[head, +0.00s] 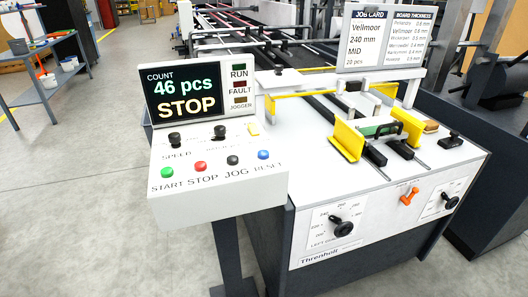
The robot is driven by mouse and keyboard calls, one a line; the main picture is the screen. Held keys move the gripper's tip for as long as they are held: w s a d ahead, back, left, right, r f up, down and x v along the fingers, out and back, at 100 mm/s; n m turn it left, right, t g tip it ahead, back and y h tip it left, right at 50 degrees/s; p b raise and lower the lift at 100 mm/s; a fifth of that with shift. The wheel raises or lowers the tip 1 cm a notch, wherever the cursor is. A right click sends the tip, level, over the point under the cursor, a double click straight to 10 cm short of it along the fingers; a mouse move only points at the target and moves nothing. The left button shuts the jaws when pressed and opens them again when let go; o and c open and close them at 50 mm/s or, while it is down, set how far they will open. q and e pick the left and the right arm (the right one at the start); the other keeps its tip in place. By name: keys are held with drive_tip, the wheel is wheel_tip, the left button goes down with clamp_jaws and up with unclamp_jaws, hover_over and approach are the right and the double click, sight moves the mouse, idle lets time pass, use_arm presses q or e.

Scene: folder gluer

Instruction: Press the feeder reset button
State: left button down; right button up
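The blue button (263,155) sits on the sloped white control panel (222,208), at the right end of a row of buttons, above the printed word RESET. To its left are a black JOG button (232,160), a red STOP button (200,166) and a green START button (167,172). The display (187,93) above reads COUNT 46 pcs and STOP, beside RUN, FAULT and JOGGER indicators. Neither of my grippers is in the head view, and nothing covers the blue button.
The feeder table (330,195) with yellow guides (346,141) stands to the right. A job card (366,40) stands behind. Open grey floor (75,200) lies to the left.

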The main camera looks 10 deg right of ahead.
drive_tip(key=shift+d, duration=0.2)
clamp_jaws()
drive_tip(key=shift+a, duration=0.25)
idle(0.8)
